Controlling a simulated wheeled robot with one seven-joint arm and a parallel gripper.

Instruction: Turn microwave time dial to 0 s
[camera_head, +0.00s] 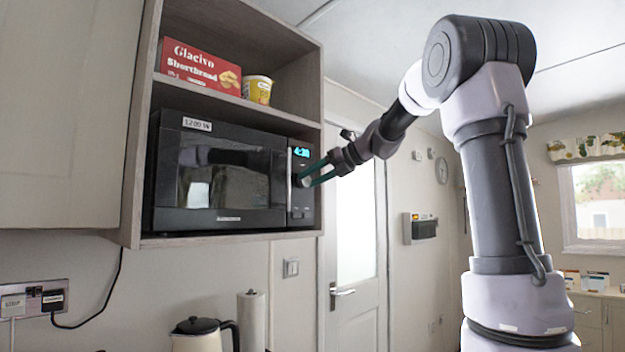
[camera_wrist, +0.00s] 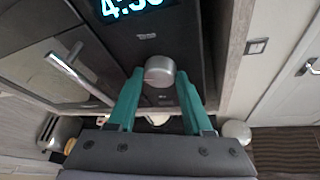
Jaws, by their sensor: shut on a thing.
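The black microwave (camera_head: 170,215) stands on the lower shelf of a wall cabinet in the head view. Its lit display (camera_head: 302,152) shows what looks like 4:30; it is partly cut off at the top of the wrist view (camera_wrist: 132,6). The round silver time dial (camera_wrist: 160,72) is on the panel below the display. My gripper (camera_wrist: 160,76) has one green finger on each side of the dial, closed on it near the fingertips. In the head view my gripper (camera_head: 304,179) reaches the panel from the right.
The microwave door handle (camera_wrist: 82,80) sticks out left of the dial. A red shortbread box (camera_head: 200,67) and a yellow cup (camera_head: 258,89) are on the shelf above. A kettle (camera_head: 200,338) and paper roll (camera_head: 251,315) stand below. A door (camera_head: 355,290) is to the right.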

